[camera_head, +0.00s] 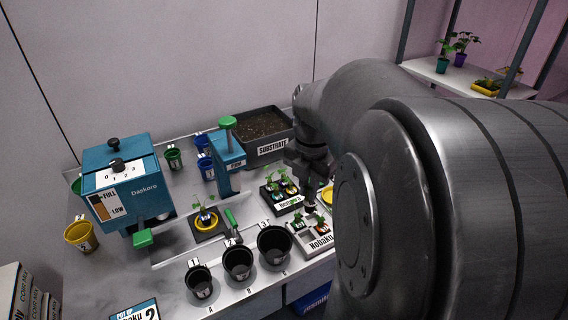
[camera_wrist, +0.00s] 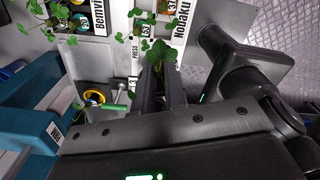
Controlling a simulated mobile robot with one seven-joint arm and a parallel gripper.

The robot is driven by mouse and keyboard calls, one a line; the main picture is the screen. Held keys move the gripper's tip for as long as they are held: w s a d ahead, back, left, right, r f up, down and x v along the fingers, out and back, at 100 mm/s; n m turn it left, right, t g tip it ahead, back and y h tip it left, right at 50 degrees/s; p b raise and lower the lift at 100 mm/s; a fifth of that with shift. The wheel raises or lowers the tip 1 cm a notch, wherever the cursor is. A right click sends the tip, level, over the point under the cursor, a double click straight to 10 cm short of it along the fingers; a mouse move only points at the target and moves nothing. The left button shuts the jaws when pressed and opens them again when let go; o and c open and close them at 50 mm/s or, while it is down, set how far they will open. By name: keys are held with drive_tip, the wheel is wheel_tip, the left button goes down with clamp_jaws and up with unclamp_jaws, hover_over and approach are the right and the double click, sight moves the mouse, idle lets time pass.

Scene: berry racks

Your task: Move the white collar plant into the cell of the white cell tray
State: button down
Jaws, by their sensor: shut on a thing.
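My gripper (camera_head: 310,190) is shut on a plant with green leaves (camera_wrist: 162,52), seen between the fingers in the wrist view. Its collar is hidden by the fingers, so I cannot tell its colour. The gripper hangs over the back part of the white cell tray (camera_head: 303,242), labelled Nobaku, at the right of the bench. The tray also shows at the top of the wrist view (camera_wrist: 122,48), with small plants with orange-red collars in some cells. I cannot tell whether the held plant touches the tray.
A dark tray of seedlings (camera_head: 271,203) stands left of the white tray. Black pots (camera_head: 274,262) stand at the front. A blue press (camera_head: 228,172) and a substrate bin (camera_head: 272,150) stand behind. My arm hides the bench's right side.

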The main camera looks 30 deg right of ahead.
drive_tip(key=shift+f, duration=6)
drive_tip(key=c, duration=1.4)
unclamp_jaws()
drive_tip(key=shift+r, duration=0.1)
drive_tip(key=shift+r, duration=4.4)
drive_tip(key=shift+a, duration=0.1)
